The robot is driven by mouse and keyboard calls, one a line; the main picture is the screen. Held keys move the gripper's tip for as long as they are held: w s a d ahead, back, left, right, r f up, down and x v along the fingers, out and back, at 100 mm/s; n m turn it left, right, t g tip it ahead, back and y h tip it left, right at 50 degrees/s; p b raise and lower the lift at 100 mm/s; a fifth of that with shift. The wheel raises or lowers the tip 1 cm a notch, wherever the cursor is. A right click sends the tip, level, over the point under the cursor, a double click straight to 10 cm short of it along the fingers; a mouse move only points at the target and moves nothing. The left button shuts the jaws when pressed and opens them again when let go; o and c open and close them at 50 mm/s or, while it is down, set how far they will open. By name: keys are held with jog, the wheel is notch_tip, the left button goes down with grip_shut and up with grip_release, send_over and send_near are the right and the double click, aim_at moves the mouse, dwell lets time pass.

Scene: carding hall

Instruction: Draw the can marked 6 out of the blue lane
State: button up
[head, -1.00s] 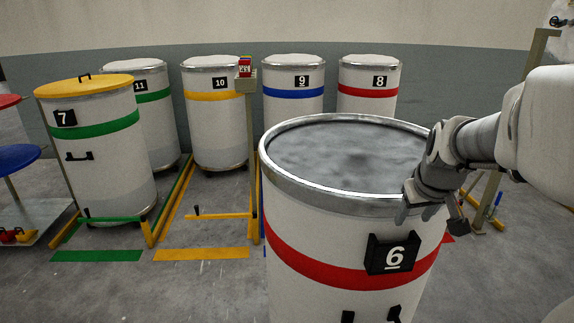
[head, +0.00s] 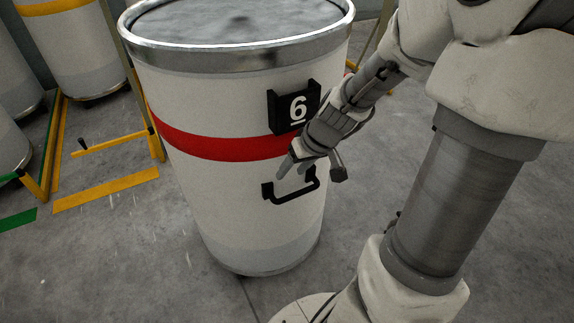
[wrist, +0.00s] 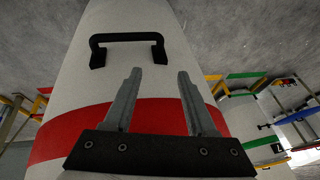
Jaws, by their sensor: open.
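The can marked 6 (head: 215,185) is a tall white drum with a red band, a metal rim and grey fill at the top. It stands upright, with its black 6 plate (head: 297,107) and black bar handle (head: 290,190) facing me. My gripper (head: 292,168) is open and empty, just above the handle in the head view and partly covering its upper end. In the wrist view, the fingers of my gripper (wrist: 159,73) point toward the handle (wrist: 127,38), which lies beyond their tips, shifted left. No blue lane marking shows in the head view.
A yellow lane frame (head: 110,145) with a low bar and a yellow floor strip (head: 105,188) lie left of the can. Other white cans (head: 75,50) stand behind at the left. Grey floor (head: 110,270) is clear in front.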

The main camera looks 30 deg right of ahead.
aim_at(273, 195)
jog(key=b+x, duration=0.8)
jog(key=x, duration=0.9)
jog(key=shift+w+f, duration=0.1)
grip_shut()
dwell(1.1)
